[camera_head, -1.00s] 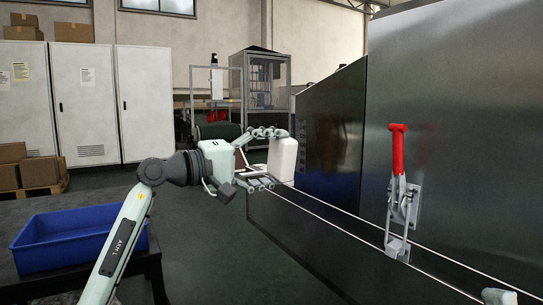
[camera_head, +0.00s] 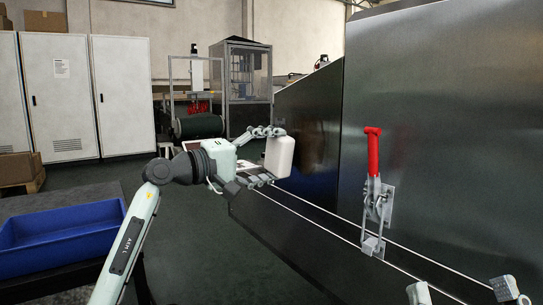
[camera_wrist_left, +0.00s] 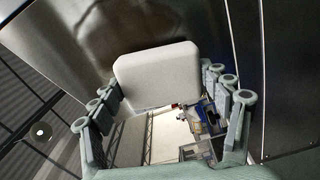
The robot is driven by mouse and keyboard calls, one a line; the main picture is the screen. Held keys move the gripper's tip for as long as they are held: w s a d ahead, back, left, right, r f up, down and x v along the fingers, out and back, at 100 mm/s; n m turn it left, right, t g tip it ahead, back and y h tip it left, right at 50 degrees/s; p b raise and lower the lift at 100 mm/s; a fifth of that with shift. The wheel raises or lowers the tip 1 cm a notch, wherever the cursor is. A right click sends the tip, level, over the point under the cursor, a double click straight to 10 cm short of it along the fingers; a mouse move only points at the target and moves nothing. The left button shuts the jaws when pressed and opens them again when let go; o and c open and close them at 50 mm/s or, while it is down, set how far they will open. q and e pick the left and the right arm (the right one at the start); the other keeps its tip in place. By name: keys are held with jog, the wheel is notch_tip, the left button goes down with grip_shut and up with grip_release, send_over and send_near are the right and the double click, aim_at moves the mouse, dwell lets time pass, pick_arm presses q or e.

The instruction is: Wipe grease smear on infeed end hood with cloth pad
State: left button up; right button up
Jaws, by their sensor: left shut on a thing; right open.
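My left gripper (camera_head: 271,155) is shut on a white, block-shaped cloth pad (camera_head: 279,157). The pad also shows between the fingers in the left wrist view (camera_wrist_left: 158,75). The pad is held upright near the dark metal side of the infeed hood (camera_head: 310,125); I cannot tell whether it touches. In the left wrist view, a dark, blurry, rounded patch (camera_wrist_left: 140,22) lies on the metal beyond the pad. I cannot tell whether it is the grease smear or a reflection. My right gripper (camera_head: 460,291) is open and empty at the lower right, only its fingertips showing.
A red-handled toggle clamp (camera_head: 374,185) stands out from the large metal panel (camera_head: 440,130). A low metal rail (camera_head: 300,238) runs along its foot. A blue bin (camera_head: 60,238) sits on a dark table at left. White cabinets (camera_head: 120,95) stand behind; the middle floor is open.

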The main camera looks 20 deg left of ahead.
pick_arm(q)
jog(key=shift+x, duration=0.95)
dwell(0.3)
